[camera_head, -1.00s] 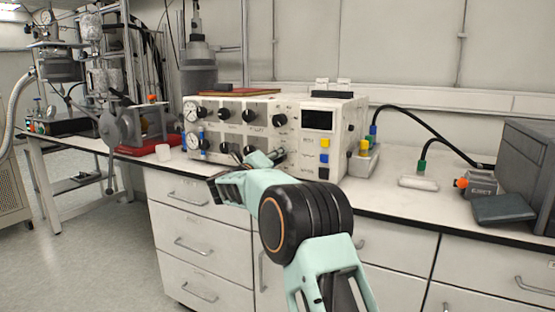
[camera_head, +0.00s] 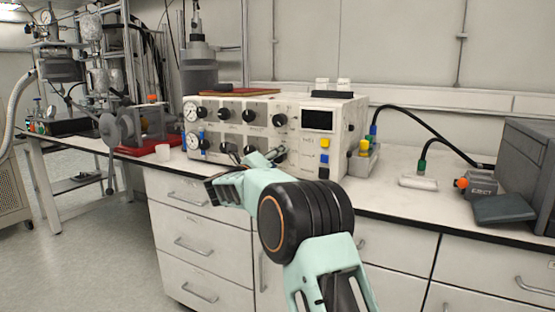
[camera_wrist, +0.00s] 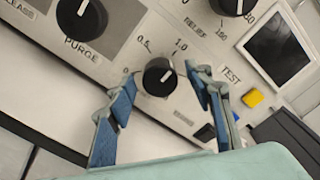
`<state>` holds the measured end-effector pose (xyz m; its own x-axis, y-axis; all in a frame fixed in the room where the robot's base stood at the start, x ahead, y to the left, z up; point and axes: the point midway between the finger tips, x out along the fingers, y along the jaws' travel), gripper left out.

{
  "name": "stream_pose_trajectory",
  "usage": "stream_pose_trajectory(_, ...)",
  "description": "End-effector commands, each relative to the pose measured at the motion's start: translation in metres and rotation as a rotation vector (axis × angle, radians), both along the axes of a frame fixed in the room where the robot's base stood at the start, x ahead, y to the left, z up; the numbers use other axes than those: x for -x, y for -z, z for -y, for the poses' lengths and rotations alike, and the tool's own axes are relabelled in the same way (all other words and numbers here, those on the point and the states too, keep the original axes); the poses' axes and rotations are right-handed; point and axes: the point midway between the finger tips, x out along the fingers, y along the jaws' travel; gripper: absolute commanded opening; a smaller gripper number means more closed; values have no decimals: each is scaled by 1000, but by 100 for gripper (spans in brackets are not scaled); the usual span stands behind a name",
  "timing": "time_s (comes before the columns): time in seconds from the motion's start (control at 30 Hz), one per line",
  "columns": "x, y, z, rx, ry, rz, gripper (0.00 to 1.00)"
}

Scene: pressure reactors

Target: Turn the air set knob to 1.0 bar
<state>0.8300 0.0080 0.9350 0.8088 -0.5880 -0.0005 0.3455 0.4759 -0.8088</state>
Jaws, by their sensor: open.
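The air set knob (camera_wrist: 160,76) is a black round dial with a white mark, on the pale panel in the wrist view. Its scale shows 0, 0.5 and 1.0 around the upper side. The mark points to the upper right; its exact reading is too small to tell. My gripper (camera_wrist: 160,84) is open, its blue-padded fingers on either side of the knob, with gaps visible in the picture.
The purge knob (camera_wrist: 82,17) is at upper left and the relief knob (camera_wrist: 233,4) at upper right of the wrist view. A yellow button (camera_wrist: 252,98) and a dark screen (camera_wrist: 280,47) lie to the right.

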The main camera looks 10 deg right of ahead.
Motion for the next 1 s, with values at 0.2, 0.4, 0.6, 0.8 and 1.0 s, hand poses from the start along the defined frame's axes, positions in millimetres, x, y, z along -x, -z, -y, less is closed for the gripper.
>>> stream_pose_trajectory(0.2,31,-1,-25,2,-5,-1,47)
stream_pose_trajectory(0.4,65,0,-48,2,-4,-1,47)
stream_pose_trajectory(0.6,85,1,-62,0,-1,-1,47)
stream_pose_trajectory(0.8,90,1,-65,0,0,-2,47)
stream_pose_trajectory(1.0,90,0,-65,1,0,-1,47)
